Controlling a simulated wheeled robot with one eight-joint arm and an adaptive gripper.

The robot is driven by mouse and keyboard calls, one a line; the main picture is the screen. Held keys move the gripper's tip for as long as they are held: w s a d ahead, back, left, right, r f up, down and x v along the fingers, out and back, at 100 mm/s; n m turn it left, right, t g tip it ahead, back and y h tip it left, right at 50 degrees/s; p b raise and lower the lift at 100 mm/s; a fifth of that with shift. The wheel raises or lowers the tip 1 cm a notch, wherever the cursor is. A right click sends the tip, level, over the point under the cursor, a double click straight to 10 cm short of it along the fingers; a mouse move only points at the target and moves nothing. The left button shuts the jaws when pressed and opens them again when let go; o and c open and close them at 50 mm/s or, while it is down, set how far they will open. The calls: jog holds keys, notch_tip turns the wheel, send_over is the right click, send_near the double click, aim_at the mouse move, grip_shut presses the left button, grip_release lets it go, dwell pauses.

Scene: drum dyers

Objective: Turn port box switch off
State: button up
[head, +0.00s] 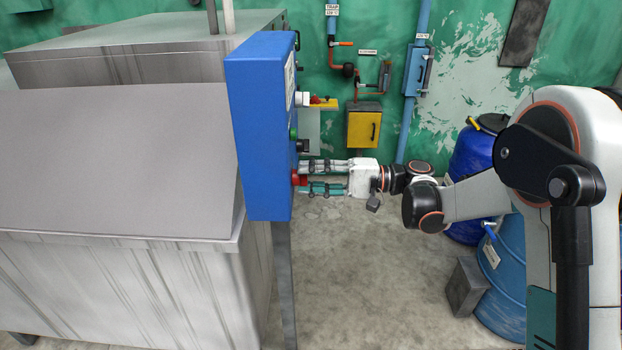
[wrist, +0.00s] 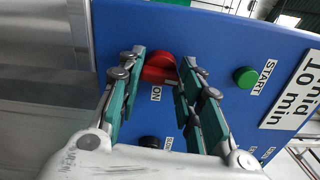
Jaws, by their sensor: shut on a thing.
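The blue control box (head: 258,140) stands on a post, its panel facing right in the head view. In the wrist view, its panel (wrist: 210,45) carries a red switch knob (wrist: 161,67) with an "ON" label beside it. My gripper (head: 300,179) reaches the panel from the right in the head view. In the wrist view, its two green-padded fingers (wrist: 160,65) stand on either side of the red knob and are shut on it. The fingertips partly hide the knob's sides. Which position the knob points to is hard to tell.
A green START button (wrist: 245,77) and a dark knob (wrist: 150,142) are on the same panel. A grey metal vat (head: 110,160) stands left of the box. Blue drums (head: 500,260) stand behind my arm. A yellow box (head: 364,128) hangs on the back wall. Concrete floor below is open.

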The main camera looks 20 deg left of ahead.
jog(key=shift+n, duration=0.6)
jog(key=o, duration=1.1)
jog(key=shift+c, duration=0.2)
jog(key=v, duration=1.2)
jog(key=shift+s, duration=0.1)
